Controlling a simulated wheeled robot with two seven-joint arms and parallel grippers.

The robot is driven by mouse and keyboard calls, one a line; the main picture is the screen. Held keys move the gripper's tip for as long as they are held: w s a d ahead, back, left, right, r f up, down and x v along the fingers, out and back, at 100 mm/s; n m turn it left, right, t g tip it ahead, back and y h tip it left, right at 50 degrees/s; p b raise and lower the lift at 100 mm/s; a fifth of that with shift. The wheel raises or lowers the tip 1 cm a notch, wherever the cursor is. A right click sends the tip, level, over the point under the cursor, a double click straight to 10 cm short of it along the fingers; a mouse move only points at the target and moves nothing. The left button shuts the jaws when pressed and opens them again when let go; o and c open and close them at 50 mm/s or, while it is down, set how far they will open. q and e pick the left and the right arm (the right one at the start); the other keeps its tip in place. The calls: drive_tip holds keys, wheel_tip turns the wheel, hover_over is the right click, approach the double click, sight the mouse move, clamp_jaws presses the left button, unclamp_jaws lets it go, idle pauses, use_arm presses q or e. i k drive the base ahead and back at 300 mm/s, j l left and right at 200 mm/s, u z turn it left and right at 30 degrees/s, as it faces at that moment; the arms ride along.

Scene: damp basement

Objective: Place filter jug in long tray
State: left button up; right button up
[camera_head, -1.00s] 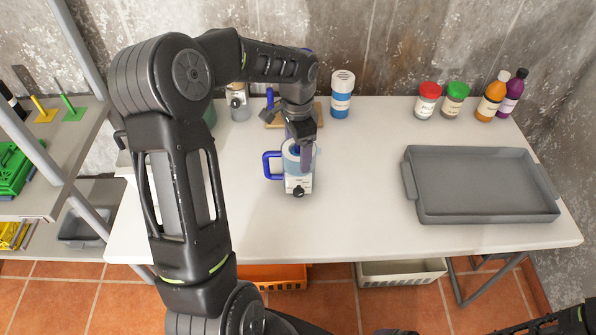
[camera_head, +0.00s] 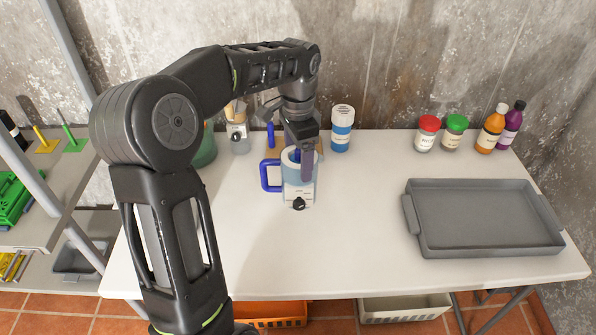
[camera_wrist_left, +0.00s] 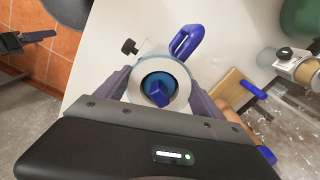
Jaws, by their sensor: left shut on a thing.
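The filter jug (camera_head: 299,192) is a clear jug with a blue handle at its left, a white label and a black knob low on its front. It is upright at the middle of the white table; I cannot tell whether its base touches the top. My left gripper (camera_head: 299,158) is shut on it from above. In the left wrist view the jug (camera_wrist_left: 148,66) sits between the two fingers (camera_wrist_left: 160,90), its round blue-centred top facing the camera. The long tray (camera_head: 485,250), grey and shallow, lies empty on the right of the table. My right gripper is not seen now.
A white-and-blue canister (camera_head: 342,130) stands behind the jug. Red-lidded (camera_head: 427,134) and green-lidded (camera_head: 454,133) jars, an orange bottle (camera_head: 491,130) and a purple bottle (camera_head: 513,127) stand behind the tray. The table (camera_head: 365,215) is clear between jug and tray.

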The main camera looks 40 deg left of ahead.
sight(478, 215)
drive_tip(key=i+l, duration=0.25)
drive_tip(key=l, duration=0.15)
drive_tip(key=i+l, duration=0.2)
drive_tip(key=l, duration=0.2)
drive_tip(key=i+l, duration=0.5)
drive_tip(key=l, duration=0.25)
drive_tip(key=i+l, duration=0.2)
drive_tip(key=l, duration=0.2)
